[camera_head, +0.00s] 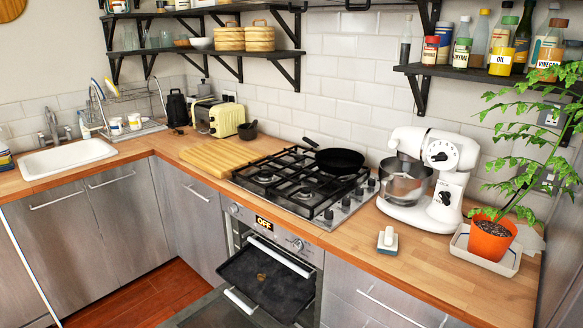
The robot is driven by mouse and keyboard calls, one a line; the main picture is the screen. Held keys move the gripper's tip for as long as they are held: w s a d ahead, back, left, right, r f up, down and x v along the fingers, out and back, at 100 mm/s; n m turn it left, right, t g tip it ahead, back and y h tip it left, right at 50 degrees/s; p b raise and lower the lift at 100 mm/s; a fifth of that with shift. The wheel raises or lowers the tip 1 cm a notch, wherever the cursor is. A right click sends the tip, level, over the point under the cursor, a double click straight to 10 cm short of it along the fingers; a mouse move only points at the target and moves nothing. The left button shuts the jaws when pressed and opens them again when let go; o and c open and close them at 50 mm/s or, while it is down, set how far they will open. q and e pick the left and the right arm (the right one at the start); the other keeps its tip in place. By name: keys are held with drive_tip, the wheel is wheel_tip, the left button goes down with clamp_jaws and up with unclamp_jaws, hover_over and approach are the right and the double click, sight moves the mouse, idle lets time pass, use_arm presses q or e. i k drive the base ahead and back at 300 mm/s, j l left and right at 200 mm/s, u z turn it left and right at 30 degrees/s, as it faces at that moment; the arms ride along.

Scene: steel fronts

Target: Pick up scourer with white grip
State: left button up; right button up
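The scourer with white grip (388,239) lies on the wooden counter, right of the gas hob and in front of the white stand mixer. Its white grip stands up from a blue-grey pad. Nothing covers it, and bare counter surrounds it. Neither of my grippers shows in the head view.
The stand mixer (437,180) is close behind the scourer. A potted plant (491,237) stands on a white tray at the right. The hob (290,183) with a black pan (340,161) is at the left. The oven door (225,309) hangs open below. Counter right of the scourer is clear.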

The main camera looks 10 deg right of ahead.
sight(387, 240)
drive_tip(key=l+z, duration=0.25)
drive_tip(key=i+l+z, duration=0.25)
drive_tip(key=l, duration=0.2)
drive_tip(key=l+z, duration=0.25)
drive_tip(key=i+l+z, duration=0.25)
drive_tip(key=l, duration=0.15)
